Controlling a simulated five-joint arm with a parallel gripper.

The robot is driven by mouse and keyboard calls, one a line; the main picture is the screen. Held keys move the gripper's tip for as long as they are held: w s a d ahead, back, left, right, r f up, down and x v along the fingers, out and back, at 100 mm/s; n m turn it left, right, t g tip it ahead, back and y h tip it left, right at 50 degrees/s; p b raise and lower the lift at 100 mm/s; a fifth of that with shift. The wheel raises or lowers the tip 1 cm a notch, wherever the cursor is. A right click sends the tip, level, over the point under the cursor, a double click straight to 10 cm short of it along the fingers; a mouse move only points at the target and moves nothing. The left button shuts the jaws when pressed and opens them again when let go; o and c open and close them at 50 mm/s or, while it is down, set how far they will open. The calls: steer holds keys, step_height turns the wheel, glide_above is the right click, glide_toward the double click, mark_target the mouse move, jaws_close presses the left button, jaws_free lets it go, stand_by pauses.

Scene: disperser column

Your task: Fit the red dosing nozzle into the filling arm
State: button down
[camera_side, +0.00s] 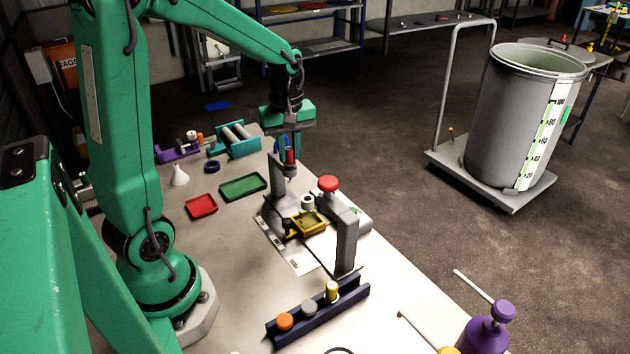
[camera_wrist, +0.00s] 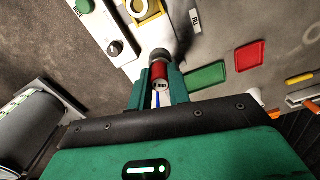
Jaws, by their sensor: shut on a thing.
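My gripper (camera_side: 289,150) points down over the workbench and is shut on the red dosing nozzle (camera_side: 290,157). In the wrist view the red nozzle (camera_wrist: 160,71) sits between the two green fingers (camera_wrist: 161,90). A dark grey round part (camera_wrist: 158,55) shows directly beyond its far end. In the side view the nozzle is at the top of a slim grey upright with a dark fitting (camera_side: 290,171), which looks like the filling arm. I cannot tell whether the nozzle is seated in it or only touching.
Red (camera_side: 201,206) and green (camera_side: 243,187) trays lie to the left. A dark blue rack (camera_side: 317,311) with coloured caps is in front.

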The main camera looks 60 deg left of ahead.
steer(key=shift+f, duration=0.5)
stand_by(0.6)
steer(key=c, duration=0.7)
jaws_free()
steer(key=shift+r, duration=0.15)
steer(key=shift+r, duration=3.4)
steer(key=s+d+r+m+t, duration=0.1)
steer(key=s+d+m+t, duration=0.1)
steer(key=s+d+m, duration=0.2)
steer(key=s+d+r+m+t, duration=0.1)
steer(key=s+d+m, duration=0.2)
steer(key=m, duration=0.3)
steer(key=s+d+r+m+t, duration=0.1)
steer(key=s+d+m+t, duration=0.1)
steer(key=s+d+m, duration=0.2)
steer(key=shift+s+d+r+m+t, duration=0.1)
steer(key=shift+s+d+m+t, duration=0.2)
steer(key=shift+d+m, duration=0.45)
